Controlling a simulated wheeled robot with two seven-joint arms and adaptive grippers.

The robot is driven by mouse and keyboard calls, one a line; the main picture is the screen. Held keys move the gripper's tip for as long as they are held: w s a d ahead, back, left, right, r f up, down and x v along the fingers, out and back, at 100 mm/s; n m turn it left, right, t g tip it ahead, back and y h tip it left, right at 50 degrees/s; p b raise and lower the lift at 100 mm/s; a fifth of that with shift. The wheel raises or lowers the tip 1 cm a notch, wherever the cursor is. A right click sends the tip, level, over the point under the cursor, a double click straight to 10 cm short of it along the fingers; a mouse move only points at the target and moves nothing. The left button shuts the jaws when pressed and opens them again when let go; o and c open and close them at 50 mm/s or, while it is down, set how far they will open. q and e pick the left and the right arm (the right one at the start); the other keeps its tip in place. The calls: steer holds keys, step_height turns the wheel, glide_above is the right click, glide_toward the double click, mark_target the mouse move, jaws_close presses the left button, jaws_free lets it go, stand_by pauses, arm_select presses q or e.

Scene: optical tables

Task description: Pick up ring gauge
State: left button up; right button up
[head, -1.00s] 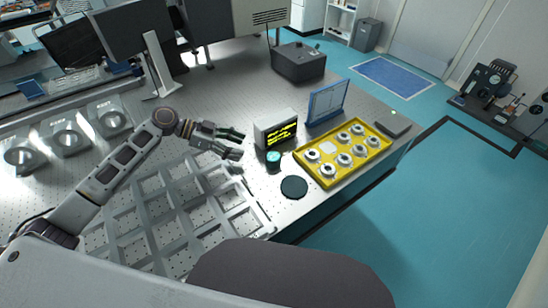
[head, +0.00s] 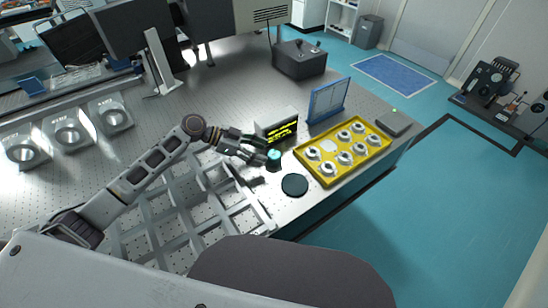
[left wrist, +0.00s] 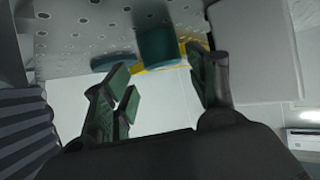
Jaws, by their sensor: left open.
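A short, dark teal cylinder (head: 273,161) stands upright on the metal table, left of the yellow tray; it looks like the ring gauge, though its bore cannot be made out. It also shows in the left wrist view (left wrist: 158,45), beyond and between the fingertips. My left gripper (head: 262,152) is open and empty, its fingertips close to the cylinder's left side; whether they touch cannot be told. The left wrist view shows its green-padded fingers (left wrist: 163,78) spread apart. My right gripper is in neither view.
The yellow tray (head: 325,180) holds several white ring-shaped parts. A dark round disc (head: 294,185) lies in front of the cylinder. A display box (head: 277,128) and a blue-framed panel (head: 328,101) stand behind. A grey grid frame (head: 160,228) lies under my left arm.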

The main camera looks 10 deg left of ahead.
mark_target(271, 154)
arm_select(q)
steer(key=shift+d+f, duration=0.15)
steer(key=shift+d, duration=0.1)
steer(key=shift+w+d, duration=0.1)
steer(key=shift+w+d+f, duration=0.15)
steer(key=shift+d+f, duration=0.05)
steer(key=shift+d, duration=0.25)
steer(key=p+x, duration=0.1)
steer(key=x, duration=0.2)
steer(key=shift+w+d+f, duration=0.1)
steer(key=shift+w+d, duration=0.05)
steer(key=shift+d, duration=0.05)
steer(key=shift+d+f, duration=0.15)
steer(key=shift+d, duration=0.1)
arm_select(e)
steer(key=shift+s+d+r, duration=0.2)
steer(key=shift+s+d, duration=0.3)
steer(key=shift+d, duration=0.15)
arm_select(q)
steer(key=c, duration=0.9)
steer(key=shift+c, duration=0.2)
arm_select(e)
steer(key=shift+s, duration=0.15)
